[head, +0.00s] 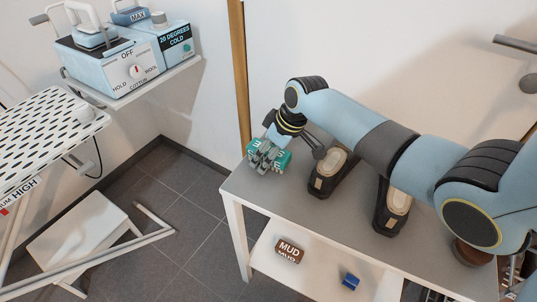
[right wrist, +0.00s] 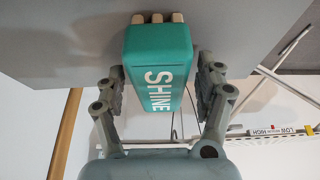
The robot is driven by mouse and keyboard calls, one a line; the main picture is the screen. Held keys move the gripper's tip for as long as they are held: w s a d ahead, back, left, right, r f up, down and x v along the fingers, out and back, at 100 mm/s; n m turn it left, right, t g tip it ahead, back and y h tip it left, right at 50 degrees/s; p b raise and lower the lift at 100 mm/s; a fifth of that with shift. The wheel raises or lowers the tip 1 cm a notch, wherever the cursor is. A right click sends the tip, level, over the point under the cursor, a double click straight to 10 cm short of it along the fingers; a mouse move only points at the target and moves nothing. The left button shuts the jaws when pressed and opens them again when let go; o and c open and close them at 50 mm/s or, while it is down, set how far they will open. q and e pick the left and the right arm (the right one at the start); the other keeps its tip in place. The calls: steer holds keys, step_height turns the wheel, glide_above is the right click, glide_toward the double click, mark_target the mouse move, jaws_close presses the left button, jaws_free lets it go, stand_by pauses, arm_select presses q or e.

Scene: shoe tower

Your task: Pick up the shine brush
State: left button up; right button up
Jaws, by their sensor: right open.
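The shine brush is a teal block lettered SHINE; in the head view the shine brush (head: 284,160) is at the left end of the grey tabletop, partly hidden by my gripper. In the right wrist view the brush (right wrist: 158,65) lies between the two fingers, with pale tufts at its far end. My right gripper (head: 266,155) is over the brush, its fingers open on either side of it; it also shows in the right wrist view (right wrist: 160,75). I cannot tell whether the fingers touch it. My left gripper is out of view.
Two dark shoes (head: 333,172) (head: 392,207) stand on the grey tabletop (head: 262,190) right of the brush. A brown MUD brush (head: 289,251) and a blue block (head: 350,281) are on the white lower shelf. An ironing board (head: 45,125) and an iron (head: 90,35) are at left.

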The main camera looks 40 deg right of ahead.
steer(key=shift+f, duration=0.15)
steer(key=c, duration=1.4)
step_height(320, 180, up, 4)
steer(key=shift+w+r+p, duration=0.1)
steer(key=shift+r+p, duration=0.1)
steer(key=shift+p, duration=0.1)
steer(key=shift+c, duration=0.2)
steer(key=s+d+r+p, duration=0.1)
steer(key=s+d+r, duration=0.5)
steer(key=s, duration=0.3)
steer(key=shift+s+d+r, duration=0.35)
steer(key=shift+r, duration=0.25)
steer(key=o, duration=0.6)
steer(key=shift+c, duration=1.3)
steer(key=shift+d+p, duration=0.1)
steer(key=shift+p, duration=0.2)
